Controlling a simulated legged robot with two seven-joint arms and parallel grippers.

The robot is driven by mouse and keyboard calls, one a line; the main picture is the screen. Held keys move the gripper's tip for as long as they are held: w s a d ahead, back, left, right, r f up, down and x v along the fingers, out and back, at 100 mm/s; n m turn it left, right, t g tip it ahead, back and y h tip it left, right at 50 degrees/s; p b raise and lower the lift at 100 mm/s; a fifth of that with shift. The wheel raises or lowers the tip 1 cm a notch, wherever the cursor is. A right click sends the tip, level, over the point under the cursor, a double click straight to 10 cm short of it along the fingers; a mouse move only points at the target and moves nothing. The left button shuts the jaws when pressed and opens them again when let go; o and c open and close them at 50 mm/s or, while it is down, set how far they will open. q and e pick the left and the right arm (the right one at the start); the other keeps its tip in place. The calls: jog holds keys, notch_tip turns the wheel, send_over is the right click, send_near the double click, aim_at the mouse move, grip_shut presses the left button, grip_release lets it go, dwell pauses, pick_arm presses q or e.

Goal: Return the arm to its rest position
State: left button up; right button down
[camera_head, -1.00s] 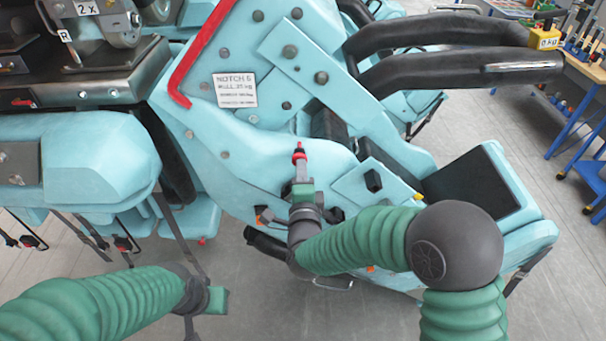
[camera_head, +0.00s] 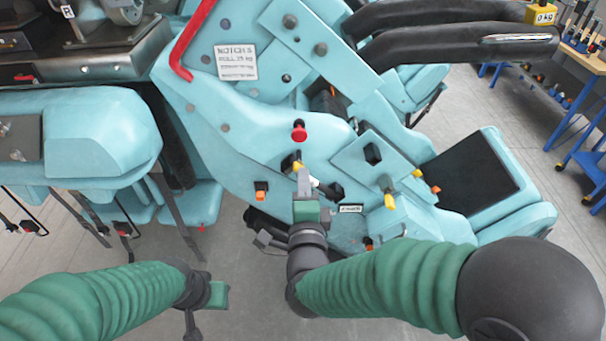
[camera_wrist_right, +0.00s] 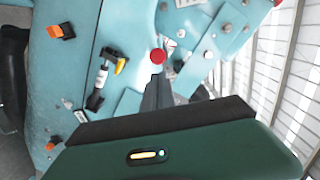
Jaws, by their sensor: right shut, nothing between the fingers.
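My right arm reaches in from the lower right in the head view. Its gripper (camera_head: 302,178) is shut and empty, in front of the light blue side of the coaster car (camera_head: 235,150). The fingertips are just below a red knob (camera_head: 299,131) in the picture and look apart from it. In the right wrist view the shut fingers (camera_wrist_right: 157,92) point toward the same red knob (camera_wrist_right: 157,56), with a visible gap. My left arm lies at the lower left; its gripper (camera_head: 192,325) is low in the picture and its fingers are not clear.
Yellow-tipped levers (camera_head: 389,192) and an orange switch (camera_head: 261,190) sit near the right gripper. Thick black restraint bars (camera_head: 450,45) extend above. A black-padded seat (camera_head: 470,175) is at right. A blue workbench (camera_head: 570,110) stands farther right. Grey floor below is open.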

pick_arm(q)
jog(key=shift+w+f, duration=0.1)
jog(key=shift+w, duration=0.1)
pick_arm(e)
jog(key=shift+w+f, duration=0.2)
jog(key=shift+w, duration=0.15)
